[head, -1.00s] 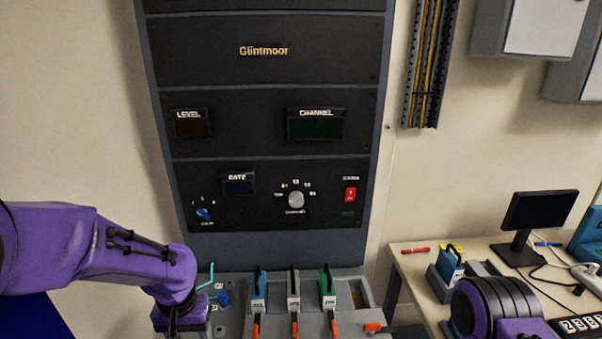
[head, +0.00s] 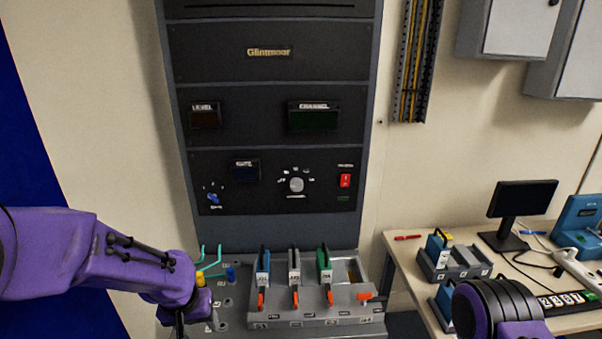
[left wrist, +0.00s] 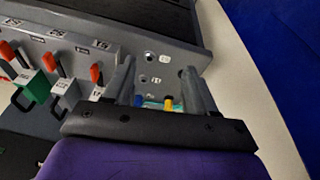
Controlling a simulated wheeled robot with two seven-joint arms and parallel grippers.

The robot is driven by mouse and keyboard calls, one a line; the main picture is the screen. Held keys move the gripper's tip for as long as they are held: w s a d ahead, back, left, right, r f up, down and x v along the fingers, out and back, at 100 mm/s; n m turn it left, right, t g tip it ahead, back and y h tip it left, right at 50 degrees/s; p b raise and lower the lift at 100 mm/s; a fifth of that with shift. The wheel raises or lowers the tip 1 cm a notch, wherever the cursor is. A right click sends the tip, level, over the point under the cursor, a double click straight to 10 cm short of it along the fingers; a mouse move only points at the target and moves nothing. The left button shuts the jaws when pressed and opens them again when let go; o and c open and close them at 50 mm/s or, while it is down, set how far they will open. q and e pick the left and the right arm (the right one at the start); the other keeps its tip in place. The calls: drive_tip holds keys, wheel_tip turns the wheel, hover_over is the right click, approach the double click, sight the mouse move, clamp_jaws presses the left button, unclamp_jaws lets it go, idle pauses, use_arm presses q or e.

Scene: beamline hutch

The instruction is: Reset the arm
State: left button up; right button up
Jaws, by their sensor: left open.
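My left arm (head: 95,252) is purple and comes in from the left in the head view. It ends at the left side of the sloped grey console. My left gripper (left wrist: 160,82) is open in the left wrist view, with nothing visibly held between its two grey fingers. A yellow peg (left wrist: 168,104) and a blue peg (left wrist: 140,99) show low between the fingers, partly hidden by the gripper body. In the head view the fingertips are hidden. My right arm (head: 495,308) shows only as a purple and black part at the lower right; its gripper is out of view.
A dark rack (head: 270,225) rises behind. At right, a desk (head: 405,262) carries a monitor (head: 522,203) and a tray of modules.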

use_arm(q)
drive_tip(key=s+a+f+n+t+y+b, duration=0.1)
drive_tip(key=s+a+f+n+t+b, duration=0.15)
drive_tip(key=f, duration=0.75)
drive_tip(key=s+a+f+n+t+y+b, duration=0.2)
drive_tip(key=s+a+f+t+b, duration=0.15)
drive_tip(key=f, duration=0.55)
drive_tip(key=s+a+f+g+b, duration=0.1)
drive_tip(key=s+f+g+b, duration=0.1)
drive_tip(key=s+f, duration=0.6)
drive_tip(key=s+a+f+g+b, duration=0.1)
drive_tip(key=s+f+g+b, duration=0.2)
drive_tip(key=s+f, duration=0.5)
drive_tip(key=s, duration=0.6)
drive_tip(key=shift+s+a+y, duration=0.15)
drive_tip(key=shift+y, duration=0.15)
drive_tip(key=shift+f+n, duration=0.1)
drive_tip(key=shift+n, duration=0.15)
